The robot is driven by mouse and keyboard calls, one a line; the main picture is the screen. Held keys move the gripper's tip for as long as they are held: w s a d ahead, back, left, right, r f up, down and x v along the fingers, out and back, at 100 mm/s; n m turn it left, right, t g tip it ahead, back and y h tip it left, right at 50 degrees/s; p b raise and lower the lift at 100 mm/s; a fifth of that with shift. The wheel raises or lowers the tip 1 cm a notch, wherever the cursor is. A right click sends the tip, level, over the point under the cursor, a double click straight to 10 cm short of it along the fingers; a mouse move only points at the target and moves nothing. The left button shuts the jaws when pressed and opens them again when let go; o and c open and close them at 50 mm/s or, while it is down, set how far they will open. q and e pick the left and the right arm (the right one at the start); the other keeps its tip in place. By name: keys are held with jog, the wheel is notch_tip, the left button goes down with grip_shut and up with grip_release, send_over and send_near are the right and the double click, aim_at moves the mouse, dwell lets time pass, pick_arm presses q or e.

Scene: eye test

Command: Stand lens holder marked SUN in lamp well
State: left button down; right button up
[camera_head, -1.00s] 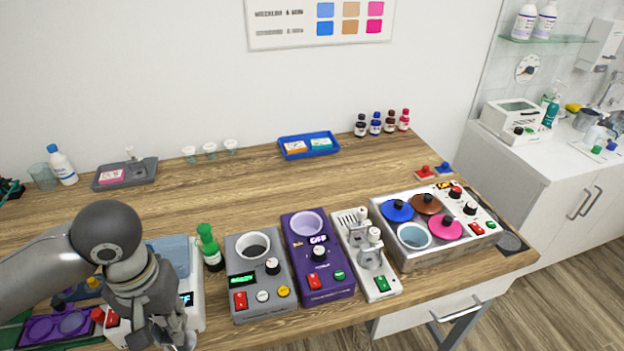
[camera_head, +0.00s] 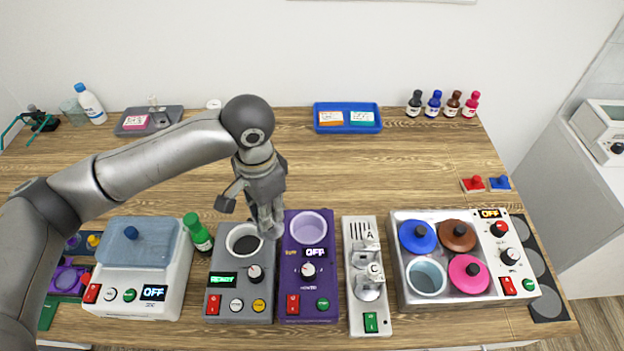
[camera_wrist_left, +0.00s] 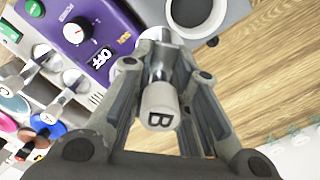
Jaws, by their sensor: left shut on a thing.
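My left gripper (camera_head: 270,226) is shut on a pale grey cylindrical piece (camera_wrist_left: 158,104); its near end reads "B" in the wrist view, and I see no SUN mark on it. In the head view the gripper appears over the seam between a grey unit and a purple unit, its height unclear. The purple unit (camera_head: 308,262) has a pale lilac round well (camera_head: 308,226), a dial and a display reading OFF. The wrist view also shows this unit (camera_wrist_left: 75,12), with a yellow SUN label. The grey unit (camera_head: 238,290) has a dark-bottomed well (camera_head: 245,245) and reads READY.
A white rack (camera_head: 356,318) with pieces marked A and C stands right of the purple unit. Further right is a heater (camera_head: 400,300) with coloured lids. A green bottle (camera_head: 198,235) and a blue-lidded white unit (camera_head: 120,275) stand left. The wood behind is mostly clear.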

notch_tip(320, 180, up, 3)
jog(key=s+a+p, duration=0.2)
jog(key=a, duration=0.1)
pick_arm(q)
jog(key=shift+w+d+m, duration=1.4)
jog(key=shift+d+m, duration=2.6)
notch_tip(320, 180, down, 8)
jog(key=b, duration=0.4)
jog(key=shift+r+b, duration=0.2)
jog(key=shift+b, duration=0.15)
jog(key=shift+f, duration=0.7)
pick_arm(e)
jog(key=shift+w+d+f, duration=0.2)
jog(key=shift+d+f, duration=0.1)
jog(key=shift+f, duration=0.55)
jog(key=shift+w+d+f, duration=0.15)
jog(key=shift+d+f, duration=0.2)
jog(key=shift+f, duration=0.5)
jog(key=shift+w+d+f, duration=0.2)
jog(key=shift+d+f, duration=0.1)
jog(key=shift+f, duration=0.55)
pick_arm(q)
jog(key=shift+f, duration=0.25)
pick_arm(e)
jog(key=shift+a, duration=0.1)
pick_arm(q)
jog(key=c, duration=1.3)
grip_release()
pick_arm(e)
jog(key=shift+a, duration=0.1)
